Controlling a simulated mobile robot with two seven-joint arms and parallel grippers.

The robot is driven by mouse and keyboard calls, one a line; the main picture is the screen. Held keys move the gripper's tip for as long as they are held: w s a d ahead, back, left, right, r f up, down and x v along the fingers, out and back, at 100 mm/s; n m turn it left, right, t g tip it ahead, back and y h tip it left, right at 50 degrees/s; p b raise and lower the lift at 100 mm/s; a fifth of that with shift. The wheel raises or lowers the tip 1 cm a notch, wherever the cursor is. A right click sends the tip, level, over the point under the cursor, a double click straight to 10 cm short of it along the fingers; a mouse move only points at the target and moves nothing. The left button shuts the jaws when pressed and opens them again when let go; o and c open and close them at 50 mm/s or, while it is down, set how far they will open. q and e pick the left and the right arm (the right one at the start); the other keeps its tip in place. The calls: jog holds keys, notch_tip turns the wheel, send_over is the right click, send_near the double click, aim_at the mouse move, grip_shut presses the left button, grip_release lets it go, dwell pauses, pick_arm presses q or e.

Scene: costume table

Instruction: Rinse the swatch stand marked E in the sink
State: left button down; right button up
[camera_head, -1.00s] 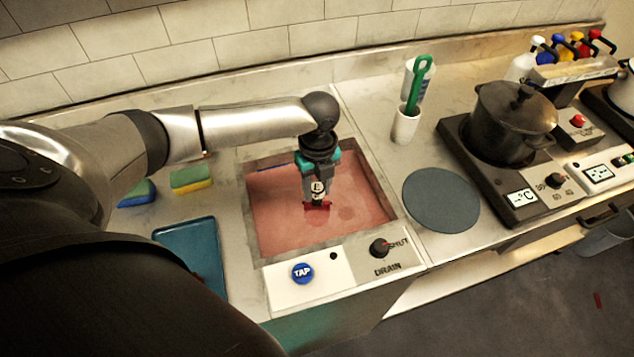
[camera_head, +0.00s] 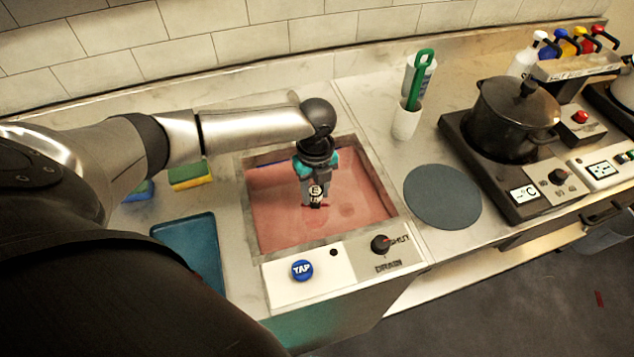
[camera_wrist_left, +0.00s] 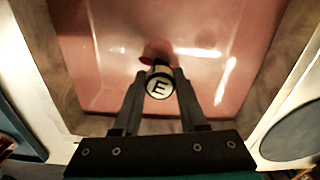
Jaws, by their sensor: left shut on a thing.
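The swatch stand marked E (camera_head: 316,190) is in my left gripper (camera_head: 314,193), over the sink (camera_head: 270,215). In the left wrist view the round white top with a black E (camera_wrist_left: 158,88) sits between the two fingers of my left gripper (camera_wrist_left: 157,92), which are shut on it. A dark red part of the stand (camera_wrist_left: 157,52) shows beyond the top. The sink holds reddish liquid (camera_head: 350,215); the lower part of the stand appears to be in it. My right gripper is not in view.
A blue TAP button (camera_head: 302,270) and a DRAIN knob (camera_head: 380,244) by the word SHUT are on the sink's front panel. Sponges (camera_head: 190,175) and a blue tray (camera_head: 190,250) lie left. A grey round mat (camera_head: 442,197), a brush holder (camera_head: 406,122) and a pot (camera_head: 515,118) stand right.

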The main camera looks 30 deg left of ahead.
pick_arm(q)
jog(key=shift+s+a+r+p, duration=0.1)
jog(key=shift+s+a+p, duration=0.5)
jog(key=shift+s, duration=0.1)
jog(key=shift+w, duration=0.1)
jog(key=shift+w+d+b, duration=0.6)
jog(key=shift+w+d, duration=0.85)
jog(key=shift+w, duration=0.2)
jog(key=shift+s+a+r+p, duration=0.1)
jog(key=shift+s+a+p, duration=0.7)
jog(key=shift+s+p, duration=0.2)
jog(key=shift+s+a+p, duration=0.65)
jog(key=shift+s+p, duration=0.05)
jog(key=shift+w, duration=0.1)
